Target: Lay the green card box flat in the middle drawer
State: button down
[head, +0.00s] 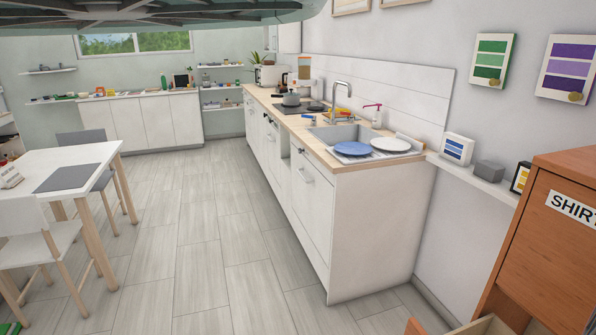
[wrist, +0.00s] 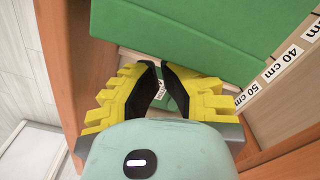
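In the wrist view a large plain green box-like thing (wrist: 200,35) fills the top; I cannot tell for sure that it is the green card box. My gripper (wrist: 162,70), with yellow fingers and black pads, is just below it in the picture. The fingertips are close together, with a bit of green and a white label showing between the pads. Whether they grip anything is unclear. Around them are orange-brown wooden walls and a pale strip with "40 cm" and "50 cm" labels (wrist: 285,65). The head view does not show my gripper.
In the head view a wooden cabinet (head: 560,235) marked "SHIRT" stands at the right, with part of something open at its foot. A kitchen counter (head: 370,215) with a sink and plates is beyond it. A white table (head: 100,155) with chairs stands left. The floor between is clear.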

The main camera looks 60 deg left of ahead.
jog(key=w+a+f+b, duration=0.1)
jog(key=w+a, duration=0.1)
jog(key=a, duration=0.7)
jog(key=shift+w+a+f+b, duration=0.15)
jog(key=shift+w+f+b, duration=0.05)
jog(key=shift+w+b, duration=0.15)
dwell(0.7)
dwell(0.7)
notch_tip(320, 180, up, 12)
jog(key=p, duration=1)
jog(key=shift+r+p, duration=0.1)
jog(key=shift+p, duration=0.2)
